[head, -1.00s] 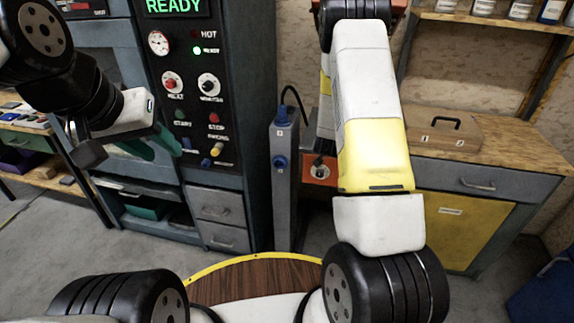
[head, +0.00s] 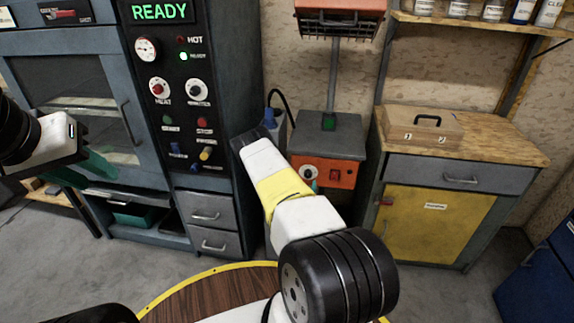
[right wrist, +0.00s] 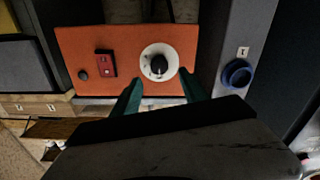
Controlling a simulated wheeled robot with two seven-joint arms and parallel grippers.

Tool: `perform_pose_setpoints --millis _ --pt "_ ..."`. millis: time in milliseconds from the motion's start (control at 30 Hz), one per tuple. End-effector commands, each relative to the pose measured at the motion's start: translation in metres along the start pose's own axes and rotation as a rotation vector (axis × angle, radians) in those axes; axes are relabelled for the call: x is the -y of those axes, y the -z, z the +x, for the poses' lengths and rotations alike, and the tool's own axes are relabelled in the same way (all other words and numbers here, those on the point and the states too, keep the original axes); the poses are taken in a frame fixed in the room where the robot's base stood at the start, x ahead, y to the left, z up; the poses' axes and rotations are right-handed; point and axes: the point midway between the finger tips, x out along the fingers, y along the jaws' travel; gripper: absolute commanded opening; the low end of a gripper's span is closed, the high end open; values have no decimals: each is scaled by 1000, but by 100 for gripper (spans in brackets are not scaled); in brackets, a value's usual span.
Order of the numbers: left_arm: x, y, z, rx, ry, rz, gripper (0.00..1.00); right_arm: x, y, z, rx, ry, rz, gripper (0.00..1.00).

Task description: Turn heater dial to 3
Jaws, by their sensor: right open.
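The heater dial (head: 309,173) is a white disc with a black knob on the orange front panel (head: 340,175) of a grey box. In the right wrist view the dial (right wrist: 158,63) faces me, between and just beyond the tips of my right gripper (right wrist: 160,88). Its green fingers are apart and empty, not visibly touching the knob. The dial's markings are too small to read. In the head view my right forearm hides most of that gripper. My left gripper (head: 82,170) is at the left in front of the oven, its green fingers apart and empty.
A grey pillar (right wrist: 238,75) with a blue knob stands close beside the orange panel. The panel also has a red switch (right wrist: 106,63). A black control panel (head: 185,100) with other dials is left. A wooden box (head: 424,125) sits on the bench at right.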

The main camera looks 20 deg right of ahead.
Motion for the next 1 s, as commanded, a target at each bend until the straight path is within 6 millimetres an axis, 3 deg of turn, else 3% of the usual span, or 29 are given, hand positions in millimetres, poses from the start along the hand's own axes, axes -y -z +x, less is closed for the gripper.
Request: perform_pose_setpoints --millis 300,700,1000 --pt "0 0 0 0 0 0 36 0 0 49 0 -1 1 52" --pt "0 0 0 0 0 0 36 0 0 59 2 0 0 52" --pt "0 0 0 0 0 0 36 0 0 59 2 0 1 0"
